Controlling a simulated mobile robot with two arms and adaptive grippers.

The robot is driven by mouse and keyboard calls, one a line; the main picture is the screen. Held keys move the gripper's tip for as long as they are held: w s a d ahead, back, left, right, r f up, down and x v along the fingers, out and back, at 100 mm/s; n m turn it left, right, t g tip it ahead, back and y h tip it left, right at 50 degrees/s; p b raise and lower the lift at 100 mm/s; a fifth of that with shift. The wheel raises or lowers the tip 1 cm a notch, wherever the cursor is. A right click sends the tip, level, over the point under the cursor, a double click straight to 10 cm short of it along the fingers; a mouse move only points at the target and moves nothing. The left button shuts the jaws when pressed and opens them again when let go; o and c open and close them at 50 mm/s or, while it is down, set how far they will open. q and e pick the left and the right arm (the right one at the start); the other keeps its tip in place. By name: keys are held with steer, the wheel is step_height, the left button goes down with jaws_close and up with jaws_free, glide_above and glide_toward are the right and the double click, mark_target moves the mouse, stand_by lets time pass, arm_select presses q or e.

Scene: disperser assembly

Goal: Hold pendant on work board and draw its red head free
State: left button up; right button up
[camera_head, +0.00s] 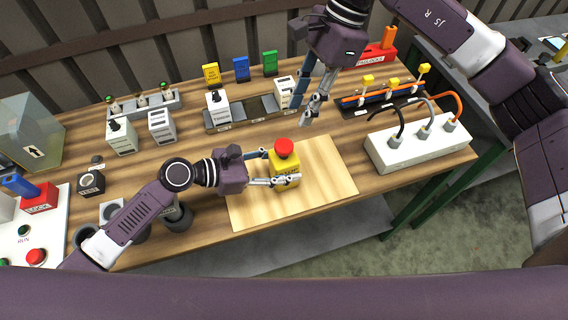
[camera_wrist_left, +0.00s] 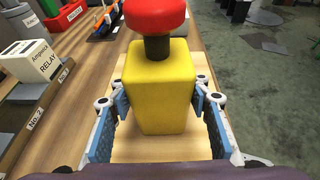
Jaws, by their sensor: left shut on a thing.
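The pendant is a yellow box (camera_head: 284,172) with a red mushroom head (camera_head: 284,147) on a dark stem. It stands upright on the pale work board (camera_head: 325,180). In the left wrist view the yellow body (camera_wrist_left: 158,90) stands between the blue finger pads, with the red head (camera_wrist_left: 155,14) above it on the stem. My left gripper (camera_head: 284,170) is shut on the yellow body from the left. My right gripper (camera_head: 311,106) hangs above the table behind the board, apart from the pendant. Its fingers look apart and nothing shows between them.
Behind the board is a rail (camera_head: 244,113) with relay blocks. A white box with cables (camera_head: 415,148) stands at the right. White-and-black blocks (camera_head: 162,126) stand at the left. The board's right part is clear.

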mark_target(284, 143)
stand_by(0.4)
steer(key=o, duration=0.5)
steer(key=shift+s+f, duration=0.1)
steer(key=shift+f, duration=0.05)
steer(key=shift+c, duration=0.2)
steer(key=shift+o, duration=0.2)
steer(key=shift+s+a+f+g+y, duration=0.2)
steer(key=shift+a+f+g+y, duration=0.1)
steer(key=shift+y, duration=0.1)
steer(key=s+f+g+y, duration=0.1)
steer(key=y, duration=0.1)
steer(key=f+g+y, duration=0.1)
steer(key=y, duration=0.1)
steer(key=s+f+y, duration=0.1)
steer(key=f+y, duration=0.1)
steer(key=shift+s+a+g+y, duration=0.25)
steer(key=shift+s+g+y, duration=0.05)
steer(key=shift+s+g, duration=0.1)
steer(key=w+d+f+m+t+y, duration=0.1)
steer(key=d+f+m+t+y, duration=0.5)
steer(key=d, duration=0.3)
steer(key=shift+n+y, duration=0.5)
steer(key=a, duration=1.1)
steer(key=shift+w+a+f, duration=0.1)
steer(key=shift+w+a, duration=0.2)
steer(key=shift+a, duration=0.05)
steer(key=shift+c, duration=0.4)
jaws_close()
